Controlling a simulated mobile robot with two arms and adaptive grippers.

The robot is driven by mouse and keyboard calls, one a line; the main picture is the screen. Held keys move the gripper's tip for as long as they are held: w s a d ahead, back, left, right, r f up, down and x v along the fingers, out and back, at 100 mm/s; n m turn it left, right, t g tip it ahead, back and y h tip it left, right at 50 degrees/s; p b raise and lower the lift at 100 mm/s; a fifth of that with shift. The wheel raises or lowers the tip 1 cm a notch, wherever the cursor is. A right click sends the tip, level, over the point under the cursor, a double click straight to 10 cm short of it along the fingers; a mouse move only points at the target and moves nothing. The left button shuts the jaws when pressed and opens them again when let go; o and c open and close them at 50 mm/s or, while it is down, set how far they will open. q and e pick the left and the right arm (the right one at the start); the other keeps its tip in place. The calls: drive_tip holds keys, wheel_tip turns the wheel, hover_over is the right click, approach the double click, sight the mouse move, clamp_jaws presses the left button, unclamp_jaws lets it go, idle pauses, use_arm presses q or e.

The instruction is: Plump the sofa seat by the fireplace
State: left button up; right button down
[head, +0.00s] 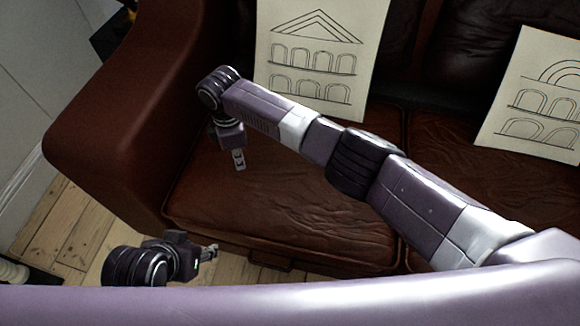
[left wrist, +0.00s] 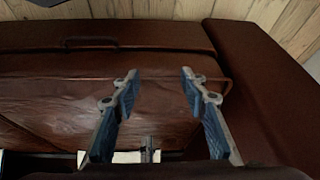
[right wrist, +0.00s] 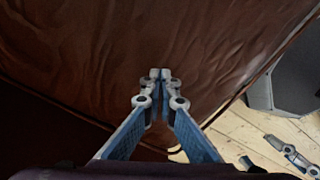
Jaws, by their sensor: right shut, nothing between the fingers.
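The brown leather sofa seat (head: 335,222) fills the middle of the head view, with a creased cushion. My right gripper (head: 239,160) points down over the left part of the seat; I cannot tell whether it touches. In the right wrist view its fingers (right wrist: 160,75) are shut and empty, with creased leather (right wrist: 120,40) behind them. My left gripper (head: 210,252) is low in front of the seat's left end. In the left wrist view its fingers (left wrist: 160,80) are apart, with nothing between them, and the seat (left wrist: 60,90) lies beyond. My right arm hides part of the seat.
Two sheets with arch drawings (head: 318,50) (head: 537,95) lean against the sofa back. The thick sofa arm (head: 125,120) rises left of the seat. Bare floorboards (head: 75,225) show at lower left. A pale wall (head: 45,75) stands beyond the sofa arm.

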drive_tip(key=shift+r, duration=0.2)
use_arm(q)
drive_tip(key=s, duration=0.1)
drive_tip(key=s+g, duration=0.1)
drive_tip(key=shift+s+a+f, duration=0.25)
drive_tip(key=shift+s+a, duration=0.1)
use_arm(e)
drive_tip(key=shift+r+p, duration=0.2)
drive_tip(key=shift+p, duration=0.15)
wheel_tip(320, 180, up, 3)
drive_tip(key=p, duration=0.3)
drive_tip(key=shift+r, duration=0.2)
use_arm(q)
wheel_tip(320, 180, down, 12)
drive_tip(key=g+p, duration=0.1)
drive_tip(key=p, duration=0.1)
drive_tip(key=shift+w+d+f, duration=0.2)
drive_tip(key=shift+w, duration=0.2)
use_arm(e)
wheel_tip(320, 180, up, 2)
drive_tip(key=shift+r, duration=0.1)
